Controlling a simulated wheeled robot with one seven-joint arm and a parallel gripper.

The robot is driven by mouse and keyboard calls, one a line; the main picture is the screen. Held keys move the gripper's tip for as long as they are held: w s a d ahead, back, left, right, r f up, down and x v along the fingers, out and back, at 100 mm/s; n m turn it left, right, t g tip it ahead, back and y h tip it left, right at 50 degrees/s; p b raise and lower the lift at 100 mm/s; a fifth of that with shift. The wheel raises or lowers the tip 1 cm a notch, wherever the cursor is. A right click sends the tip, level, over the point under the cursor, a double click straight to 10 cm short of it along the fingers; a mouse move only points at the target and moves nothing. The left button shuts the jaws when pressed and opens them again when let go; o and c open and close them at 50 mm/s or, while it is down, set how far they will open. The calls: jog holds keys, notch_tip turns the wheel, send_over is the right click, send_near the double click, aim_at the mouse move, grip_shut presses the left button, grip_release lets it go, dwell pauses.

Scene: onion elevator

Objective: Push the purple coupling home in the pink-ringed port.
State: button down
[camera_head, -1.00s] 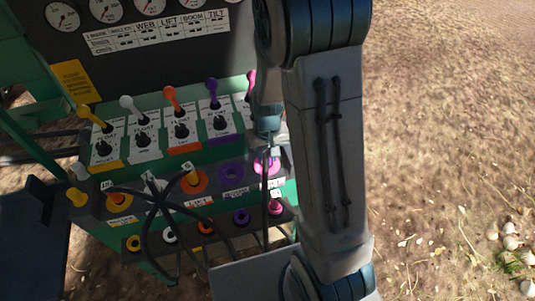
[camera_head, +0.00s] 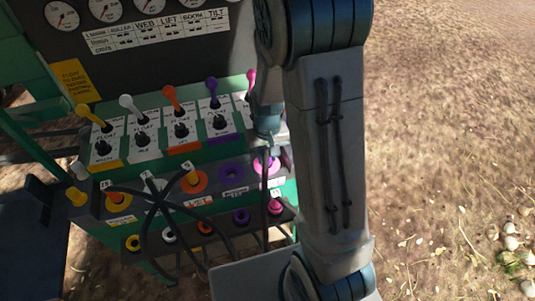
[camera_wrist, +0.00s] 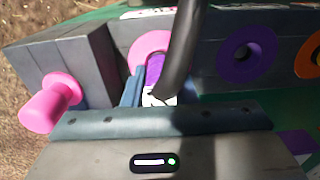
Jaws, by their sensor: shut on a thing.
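The purple coupling (camera_wrist: 155,67) shows in the wrist view with a white label on its near end and a black hose crossing in front of it. My gripper (camera_wrist: 152,88) is shut on it; one blue finger shows on its left and the other is mostly hidden. The pink-ringed port (camera_wrist: 149,41) is directly behind the coupling, which lines up with it. How deep the coupling sits is hidden. In the head view the pink ring (camera_head: 267,165) shows beside the hose, and my arm hides most of my gripper and the coupling.
A pink knob (camera_wrist: 48,105) sticks out left of the port, and an empty purple-ringed port (camera_wrist: 239,54) is to the right. Black hoses (camera_head: 157,215) cross the panel front. Colored levers (camera_head: 172,97) stand above the ports. Open ground lies right of the machine.

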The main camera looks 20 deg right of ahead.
jog(key=shift+f, duration=0.1)
dwell(0.3)
jog(key=c, duration=0.7)
grip_release()
jog(key=shift+r+p, duration=2.55)
jog(key=shift+r, duration=1)
jog(key=shift+r, duration=0.15)
jog(key=s+r+t, duration=0.1)
jog(key=s+r, duration=0.3)
jog(key=r, duration=0.2)
jog(key=s+r+t, duration=0.1)
jog(key=s+r, duration=0.4)
jog(key=r, duration=0.1)
jog(key=s+r+t, duration=0.1)
jog(key=s+r, duration=0.4)
jog(key=r, duration=0.1)
jog(key=shift+r+t, duration=0.3)
jog(key=shift+r, duration=0.1)
